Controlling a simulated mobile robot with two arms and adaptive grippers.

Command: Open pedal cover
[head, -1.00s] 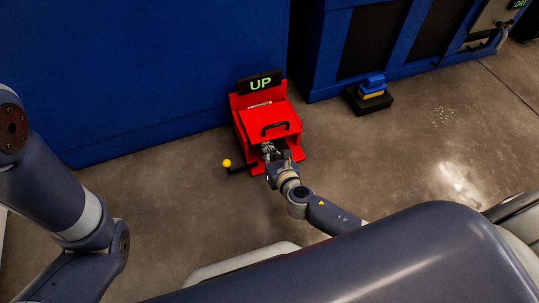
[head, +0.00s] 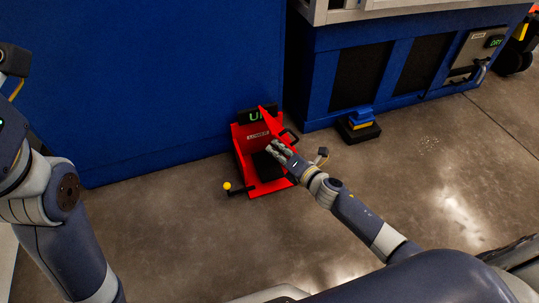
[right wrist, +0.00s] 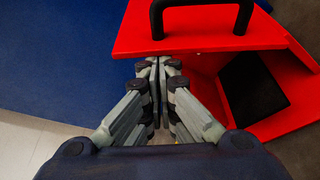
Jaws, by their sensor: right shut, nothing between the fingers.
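The red pedal box (head: 242,149) stands on the floor against a blue wall. Its red cover (head: 272,122) is tilted up, with a black handle (head: 289,134) on its outer side. The black pedal (head: 266,166) shows inside the open front. My right gripper (head: 271,148) is shut and empty in front of the opening, by the raised cover. In the right wrist view its fingertips (right wrist: 159,64) are close to the cover's edge (right wrist: 200,32); I cannot tell whether they touch. The pedal also shows there (right wrist: 253,88). My left gripper is out of view.
A dark sign with green letters (head: 252,116), partly hidden by the cover, is behind the box. A lever with a yellow knob (head: 227,186) sticks out at its left. The floor in front is mostly clear.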

